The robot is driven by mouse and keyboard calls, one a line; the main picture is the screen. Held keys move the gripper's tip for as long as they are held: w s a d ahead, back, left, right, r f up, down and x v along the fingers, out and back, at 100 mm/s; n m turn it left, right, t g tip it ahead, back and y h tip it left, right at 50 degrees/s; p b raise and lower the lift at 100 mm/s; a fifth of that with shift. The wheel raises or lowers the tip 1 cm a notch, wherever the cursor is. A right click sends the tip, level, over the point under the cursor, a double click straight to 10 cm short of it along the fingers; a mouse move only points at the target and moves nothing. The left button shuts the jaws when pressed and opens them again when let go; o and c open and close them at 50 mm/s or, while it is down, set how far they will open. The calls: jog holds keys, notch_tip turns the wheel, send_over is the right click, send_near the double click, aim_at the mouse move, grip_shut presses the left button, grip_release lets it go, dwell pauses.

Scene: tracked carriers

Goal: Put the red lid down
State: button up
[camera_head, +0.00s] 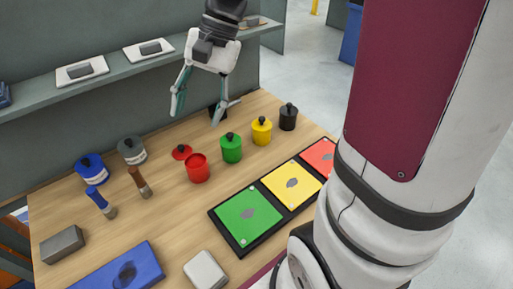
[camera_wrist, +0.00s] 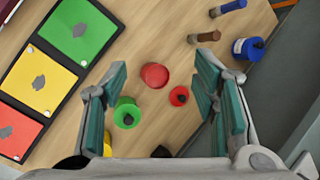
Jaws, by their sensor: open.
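The red lid (camera_head: 182,152), a small disc with a dark knob, lies on the wooden table just behind and left of the red pot (camera_head: 198,170). The red pot stands upright with its open top uncovered. In the wrist view the red lid (camera_wrist: 179,96) and the red pot (camera_wrist: 154,75) sit close together between my fingers. My gripper (camera_head: 196,116) is open and empty, raised above the back of the table. Its fingers touch neither the lid nor the pot.
Green (camera_head: 231,149), yellow (camera_head: 261,131) and black (camera_head: 288,117) lidded pots stand to the right. Blue (camera_head: 91,168) and grey (camera_head: 131,150) pots and two brushes are left. A tray with coloured squares (camera_head: 212,214) lies in front. A shelf (camera_head: 110,88) runs behind.

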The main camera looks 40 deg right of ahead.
jog(key=s+r+n+t+h, duration=0.2)
jog(key=s+n+h, duration=0.3)
jog(key=s, duration=1.2)
jog(key=shift+s+d+n+t, duration=0.2)
jog(key=shift+s+n+t, duration=0.3)
jog(key=shift+n, duration=1.6)
jog(key=shift+w, duration=0.15)
jog(key=shift+t, duration=0.6)
notch_tip(320, 180, up, 4)
jog(key=p, duration=0.3)
jog(key=shift+r, duration=0.15)
